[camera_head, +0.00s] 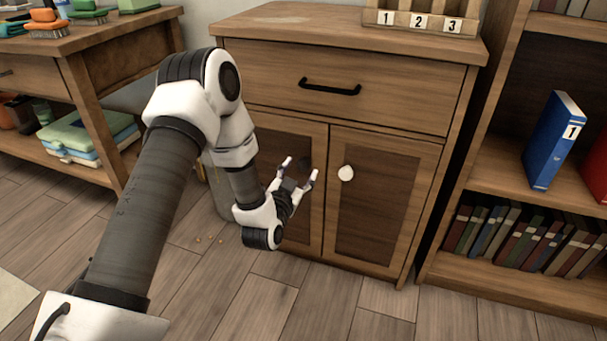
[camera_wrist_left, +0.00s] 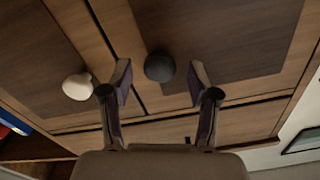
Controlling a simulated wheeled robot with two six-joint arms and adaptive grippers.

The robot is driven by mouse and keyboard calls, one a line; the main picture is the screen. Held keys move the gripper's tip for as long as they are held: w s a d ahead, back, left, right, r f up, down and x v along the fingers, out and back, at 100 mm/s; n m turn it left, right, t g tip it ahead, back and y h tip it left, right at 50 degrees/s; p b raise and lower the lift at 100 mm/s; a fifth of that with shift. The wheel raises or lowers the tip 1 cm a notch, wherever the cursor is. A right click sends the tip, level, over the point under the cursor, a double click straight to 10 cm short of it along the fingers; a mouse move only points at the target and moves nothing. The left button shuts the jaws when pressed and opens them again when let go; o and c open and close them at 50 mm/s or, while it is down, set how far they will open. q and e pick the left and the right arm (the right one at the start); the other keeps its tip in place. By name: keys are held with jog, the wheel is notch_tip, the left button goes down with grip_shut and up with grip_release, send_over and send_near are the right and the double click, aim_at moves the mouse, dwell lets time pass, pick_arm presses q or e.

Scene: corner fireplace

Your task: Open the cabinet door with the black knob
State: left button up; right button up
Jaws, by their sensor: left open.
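The wooden cabinet (camera_head: 350,52) has a drawer above two doors. The left door (camera_head: 283,128) carries a black knob (camera_head: 306,160), and the right door (camera_head: 385,195) carries a white knob (camera_head: 346,173). Both doors look shut. My left gripper (camera_head: 301,168) is open in front of the left door, with its fingers at the black knob. In the left wrist view, the black knob (camera_wrist_left: 159,66) appears between the two open fingertips (camera_wrist_left: 161,78), and the white knob (camera_wrist_left: 77,87) is off to the left. I cannot tell whether the fingers touch the black knob. My right gripper is not in view.
A drawer with a black bar handle (camera_head: 330,87) is above the doors. A bookshelf (camera_head: 520,285) stands close on the right, with a blue binder (camera_head: 553,140). A workbench (camera_head: 75,38) with brushes stands at the left. The floor (camera_head: 300,310) before the cabinet looks clear.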

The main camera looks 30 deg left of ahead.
aim_at(302, 167)
pick_arm(q)
jog(key=x, duration=0.2)
jog(key=shift+w+a+f+b, duration=0.1)
jog(key=shift+w+f+b, duration=0.05)
jog(key=shift+w+b, duration=0.2)
jog(key=shift+w, duration=0.15)
grip_shut()
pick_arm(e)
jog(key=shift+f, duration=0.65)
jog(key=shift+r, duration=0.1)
